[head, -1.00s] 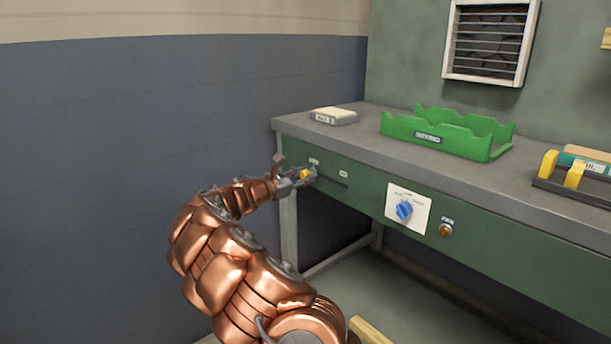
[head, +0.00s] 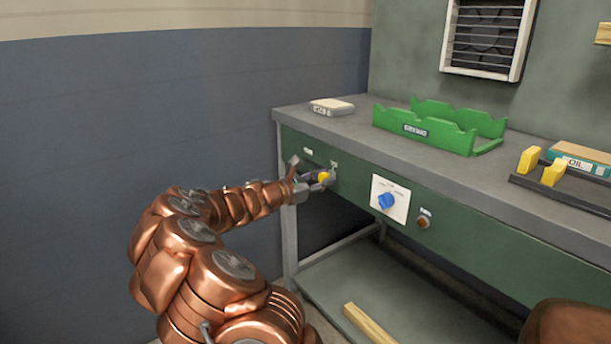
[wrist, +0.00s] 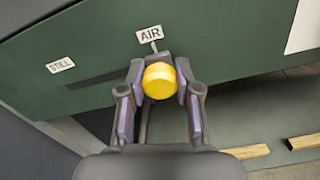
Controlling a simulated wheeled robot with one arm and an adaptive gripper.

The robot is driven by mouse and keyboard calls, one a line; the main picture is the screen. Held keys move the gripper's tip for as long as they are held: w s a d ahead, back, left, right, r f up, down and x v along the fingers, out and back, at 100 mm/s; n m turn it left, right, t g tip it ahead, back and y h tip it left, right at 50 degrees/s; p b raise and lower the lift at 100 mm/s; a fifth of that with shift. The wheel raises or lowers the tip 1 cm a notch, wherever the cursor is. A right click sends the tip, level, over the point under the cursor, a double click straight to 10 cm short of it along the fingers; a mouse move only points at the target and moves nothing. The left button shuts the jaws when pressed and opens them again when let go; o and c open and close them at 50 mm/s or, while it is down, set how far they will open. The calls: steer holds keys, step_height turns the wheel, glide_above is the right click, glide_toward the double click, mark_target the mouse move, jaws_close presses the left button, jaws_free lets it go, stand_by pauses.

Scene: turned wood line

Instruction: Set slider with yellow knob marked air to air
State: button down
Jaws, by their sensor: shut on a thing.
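The yellow knob (wrist: 159,80) of the slider sits between the two fingers of my gripper (wrist: 160,95) in the wrist view, with a finger against each side. In that view the knob is directly below the AIR label (wrist: 150,33), and the dark slot runs off to the left toward the STILL label (wrist: 60,65). In the head view my gripper (head: 318,182) is at the green front panel of the bench, shut on the yellow knob (head: 324,177). The fingers partly hide the slot there.
A blue dial (head: 387,201) and an orange-brown button (head: 423,222) are on the panel to the right. On the bench top (head: 365,127) are a green rack (head: 440,134), a pale box (head: 332,107) and a black holder with yellow handles (head: 553,172). A wood strip (head: 369,323) lies below.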

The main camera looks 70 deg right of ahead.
steer(key=shift+s+f, duration=0.15)
steer(key=shift+s, duration=0.1)
steer(key=c, duration=0.8)
jaws_free()
steer(key=shift+a, duration=0.1)
steer(key=shift+w+a, duration=0.3)
steer(key=shift+a, duration=0.05)
steer(key=shift+v, duration=5.6)
